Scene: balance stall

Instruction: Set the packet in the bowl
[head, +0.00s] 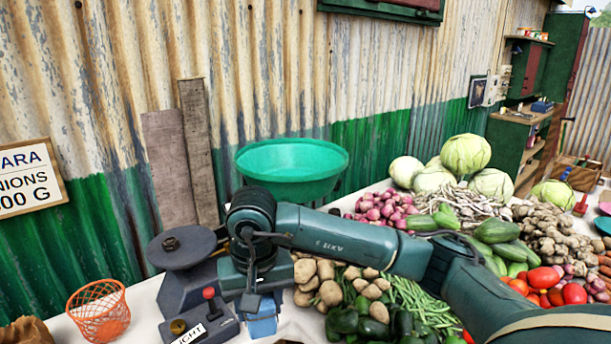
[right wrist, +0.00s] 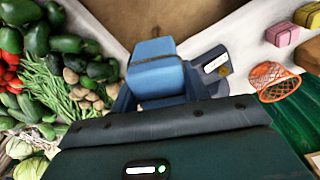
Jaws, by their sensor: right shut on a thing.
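The blue packet (head: 262,320) hangs low in front of the balance, near the front of the table. My right gripper (head: 256,297) points down and is shut on its top. The packet also shows large in the right wrist view (right wrist: 155,78), where my fingertips are hard to make out. The green bowl (head: 292,172) sits raised at the back of the balance, above and behind my right gripper. The part of the bowl that shows looks empty, and my arm hides the area under it. My left gripper is not in view.
The balance's dark round plate (head: 182,247) stands left of my arm. An orange basket (head: 98,308) is at the front left. Potatoes (head: 318,282), green peppers (head: 372,328) and onions (head: 384,208) crowd the right. A pink packet (right wrist: 282,34) and a yellow packet (right wrist: 308,15) show in the wrist view.

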